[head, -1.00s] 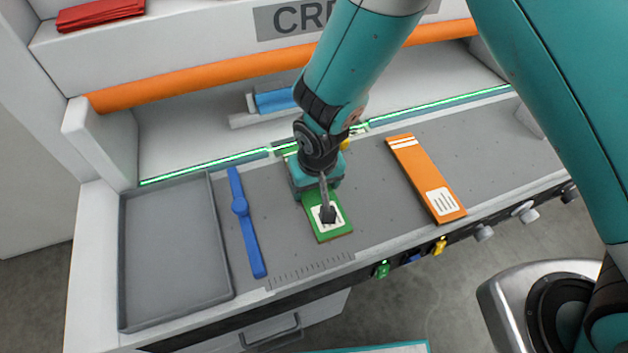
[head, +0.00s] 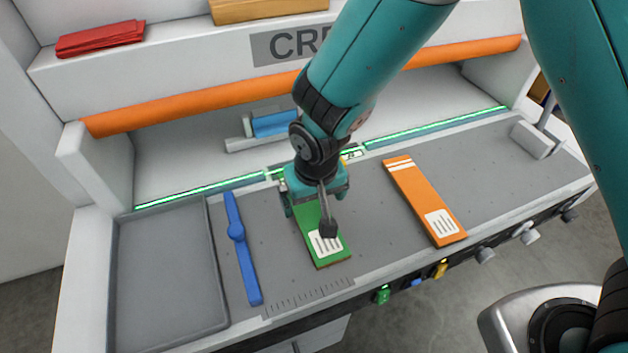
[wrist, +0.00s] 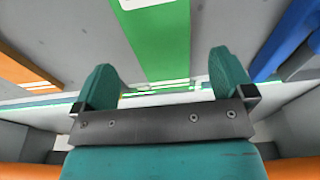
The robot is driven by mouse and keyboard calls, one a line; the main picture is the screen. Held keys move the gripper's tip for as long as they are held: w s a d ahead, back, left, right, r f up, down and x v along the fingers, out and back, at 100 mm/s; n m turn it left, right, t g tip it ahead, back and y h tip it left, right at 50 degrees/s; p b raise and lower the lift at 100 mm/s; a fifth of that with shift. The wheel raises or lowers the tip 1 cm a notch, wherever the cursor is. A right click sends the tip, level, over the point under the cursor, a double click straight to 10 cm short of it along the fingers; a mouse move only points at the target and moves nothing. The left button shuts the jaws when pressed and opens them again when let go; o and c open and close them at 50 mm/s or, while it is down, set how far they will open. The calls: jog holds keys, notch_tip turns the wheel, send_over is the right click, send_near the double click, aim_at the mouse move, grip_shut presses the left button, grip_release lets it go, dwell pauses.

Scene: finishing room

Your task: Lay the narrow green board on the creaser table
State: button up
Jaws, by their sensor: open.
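The narrow green board (head: 311,222) with a white label lies flat on the grey top of the creaser table (head: 377,230), between the blue bar and the orange board. In the wrist view the green board (wrist: 160,45) runs away between and beyond my fingertips. My gripper (head: 318,195) is over the far end of the board and hides that end in the head view. In the wrist view my gripper (wrist: 160,75) has its two teal fingers wide apart, with nothing held between them.
The orange board (head: 424,201) lies to the right. A blue bar (head: 243,248) and an empty grey tray (head: 168,270) are at the left. A green-lit strip (head: 200,188) and an orange roller (head: 200,98) run along the back. Bare table separates the boards.

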aim_at(315, 219)
jog(key=s+d+r+n+g+y+b, duration=0.1)
jog(key=s+d+r, duration=0.2)
jog(key=r, duration=0.5)
jog(key=s+d+r+y, duration=0.1)
jog(key=s+d+r, duration=0.2)
jog(key=r, duration=0.5)
jog(key=s+d+r+n+y, duration=0.1)
jog(key=s+d+r+n, duration=0.2)
jog(key=s, duration=0.6)
notch_tip(315, 219, up, 2)
jog(key=shift+s+d+r+g+y, duration=0.15)
jog(key=shift+s+d+g+y, duration=0.25)
jog(key=shift+d, duration=0.8)
